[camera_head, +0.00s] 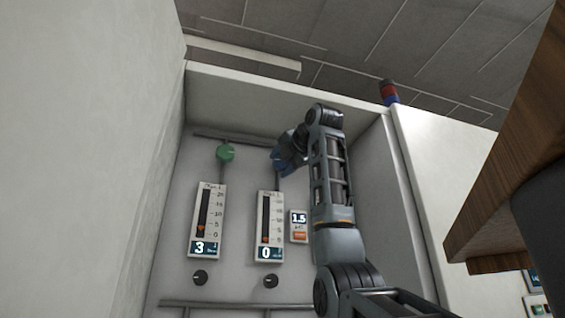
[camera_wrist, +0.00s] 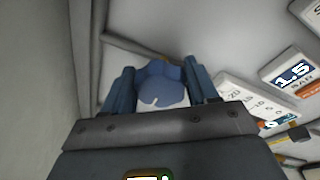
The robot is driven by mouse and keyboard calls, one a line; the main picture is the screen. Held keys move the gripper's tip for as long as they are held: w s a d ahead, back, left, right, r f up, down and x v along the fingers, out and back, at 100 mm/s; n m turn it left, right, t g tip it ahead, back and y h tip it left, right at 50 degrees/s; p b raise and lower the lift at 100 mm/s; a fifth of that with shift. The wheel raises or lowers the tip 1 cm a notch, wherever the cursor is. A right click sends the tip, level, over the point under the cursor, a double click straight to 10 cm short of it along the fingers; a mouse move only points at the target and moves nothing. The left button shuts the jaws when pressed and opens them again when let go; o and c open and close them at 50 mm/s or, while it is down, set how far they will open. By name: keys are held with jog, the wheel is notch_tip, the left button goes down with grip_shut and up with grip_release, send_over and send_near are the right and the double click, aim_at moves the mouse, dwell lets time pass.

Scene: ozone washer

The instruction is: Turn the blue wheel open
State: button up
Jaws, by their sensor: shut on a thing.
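The blue wheel (camera_wrist: 161,84) sits between my gripper's two fingers in the wrist view, with a small white mark on its face. My gripper (camera_wrist: 161,90) is shut on it, one finger at each side. In the head view the blue wheel (camera_head: 281,163) is mostly hidden behind my gripper (camera_head: 288,155). It sits on the pipe above the right-hand gauge (camera_head: 269,220), whose display reads 0.
A green wheel (camera_head: 225,153) is to the left, above a gauge (camera_head: 207,222) reading 3. A small display (camera_head: 298,226) shows 1.5. The recess has side walls close to my arm. A brown wooden panel (camera_head: 500,165) is at the right.

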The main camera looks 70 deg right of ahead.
jog(key=shift+c, duration=0.6)
